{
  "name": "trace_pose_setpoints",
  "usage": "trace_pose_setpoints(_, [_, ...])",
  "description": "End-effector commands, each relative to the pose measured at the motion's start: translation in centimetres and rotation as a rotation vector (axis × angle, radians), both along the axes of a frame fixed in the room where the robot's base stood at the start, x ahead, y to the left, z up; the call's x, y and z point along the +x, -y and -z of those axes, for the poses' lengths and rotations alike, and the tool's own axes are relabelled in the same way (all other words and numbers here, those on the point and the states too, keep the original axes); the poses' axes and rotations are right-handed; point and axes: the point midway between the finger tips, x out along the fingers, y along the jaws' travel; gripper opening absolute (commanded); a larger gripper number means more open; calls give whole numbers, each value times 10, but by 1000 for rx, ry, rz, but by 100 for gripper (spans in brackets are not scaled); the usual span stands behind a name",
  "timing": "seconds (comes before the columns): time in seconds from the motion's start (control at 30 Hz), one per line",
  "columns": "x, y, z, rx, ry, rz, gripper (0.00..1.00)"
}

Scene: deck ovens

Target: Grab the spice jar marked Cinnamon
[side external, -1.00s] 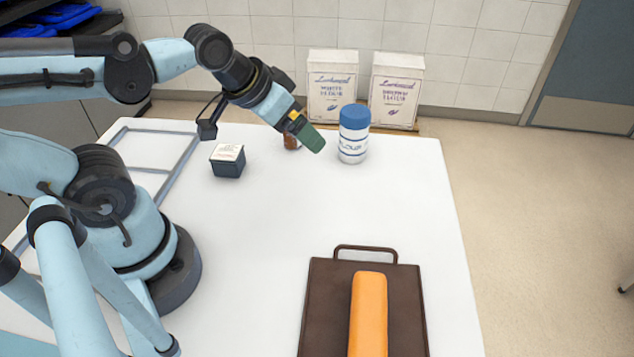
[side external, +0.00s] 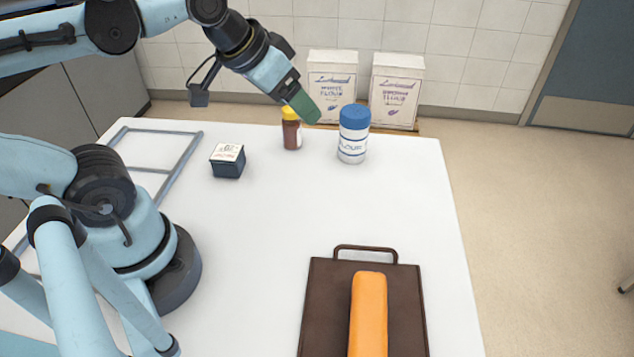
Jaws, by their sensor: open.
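A small brown jar with a yellow lid (side external: 291,130) stands upright near the back edge of the white table. It looks like a spice jar, but its label is too small to read. My gripper (side external: 304,107), with green fingertips, is open and empty. In the picture it appears just above and right of the jar's lid, partly overlapping its edge. I cannot tell its exact distance from the jar.
A white flour shaker with a blue lid (side external: 354,134) stands right of the jar. A dark box (side external: 228,160) sits to its left. Two flour packages stand behind the table. A brown board (side external: 322,300) bears an orange loaf. The table's middle is clear.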

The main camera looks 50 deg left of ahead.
Motion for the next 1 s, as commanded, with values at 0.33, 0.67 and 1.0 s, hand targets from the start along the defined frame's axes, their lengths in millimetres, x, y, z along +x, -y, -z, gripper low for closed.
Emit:
trace_pose_setpoints(0.33, [19,-17,1,-68,-138,120,73])
trace_pose_setpoints(0.67, [52,-52,-1,-238,-156,399,73])
trace_pose_setpoints(1.0, [76,-119,-4,-365,115,752,73])
